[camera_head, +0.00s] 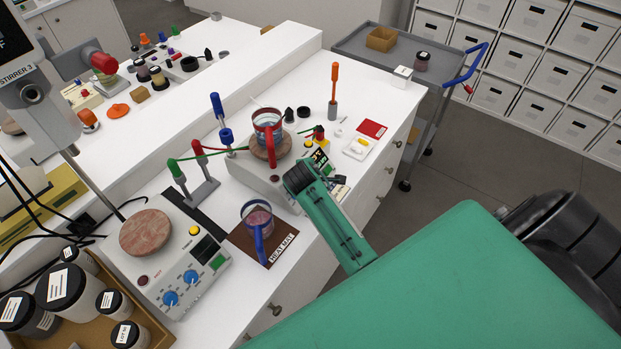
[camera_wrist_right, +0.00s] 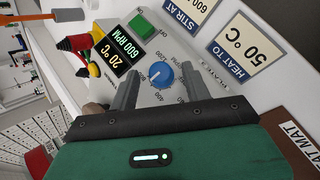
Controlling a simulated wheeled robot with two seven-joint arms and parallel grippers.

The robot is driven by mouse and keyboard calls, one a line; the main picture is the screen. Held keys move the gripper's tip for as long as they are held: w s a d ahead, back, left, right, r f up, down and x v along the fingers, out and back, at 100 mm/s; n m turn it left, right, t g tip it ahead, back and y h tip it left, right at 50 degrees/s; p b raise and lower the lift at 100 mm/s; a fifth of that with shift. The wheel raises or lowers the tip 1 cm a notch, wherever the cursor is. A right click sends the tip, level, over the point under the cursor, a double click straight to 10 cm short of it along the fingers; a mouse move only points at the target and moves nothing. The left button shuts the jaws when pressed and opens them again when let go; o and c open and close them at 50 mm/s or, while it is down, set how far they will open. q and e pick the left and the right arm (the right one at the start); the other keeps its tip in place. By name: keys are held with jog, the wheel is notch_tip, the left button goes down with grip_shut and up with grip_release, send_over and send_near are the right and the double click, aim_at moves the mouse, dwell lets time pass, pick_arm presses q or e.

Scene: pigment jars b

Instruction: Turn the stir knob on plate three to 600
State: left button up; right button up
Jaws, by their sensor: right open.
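In the right wrist view a blue knob (camera_wrist_right: 161,73) stands on a pale panel inside a ring of printed numbers. In the head view my green right arm reaches to the front of the hotplate (camera_head: 250,175) that bears a red-handled pot (camera_head: 268,128). The arm hides the knob there. My left gripper is not in view.
Cards reading STIR AT 600 (camera_wrist_right: 190,8) and HEAT TO 50 °C (camera_wrist_right: 243,50) are near the knob. A blue-handled pot (camera_head: 257,222) stands on the brown heat mat (camera_head: 285,243). A second hotplate (camera_head: 165,265) and a jar tray (camera_head: 160,337) are at the left.

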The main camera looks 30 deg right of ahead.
jog(key=b+v, duration=0.3)
jog(key=v, duration=1)
jog(key=shift+r+b, duration=0.3)
jog(key=shift+b, duration=0.1)
jog(key=shift+s, duration=0.15)
jog(key=s+a+f+m+g+y, duration=0.15)
jog(key=s+m, duration=0.25)
jog(key=s, duration=0.4)
jog(key=s+a+f+m+y, duration=0.2)
jog(key=s+f+m, duration=0.1)
jog(key=s, duration=0.6)
jog(key=s+a+f+m+g+y, duration=0.1)
jog(key=s+a+f+m+y, duration=0.2)
jog(key=s, duration=0.5)
notch_tip(320, 180, down, 34)
jog(key=b, duration=0.4)
jog(key=s+d+f+g+b, duration=0.1)
jog(key=s+d+f+b, duration=0.1)
jog(key=s+f, duration=0.7)
jog(key=s+d+f+g+b, duration=0.1)
jog(key=s+d+f+b, duration=0.1)
jog(key=s+f, duration=0.8)
notch_tip(320, 180, down, 6)
jog(key=shift+s+r+h+b, duration=0.1)
jog(key=shift+s+h+b, duration=0.2)
jog(key=shift+h, duration=0.15)
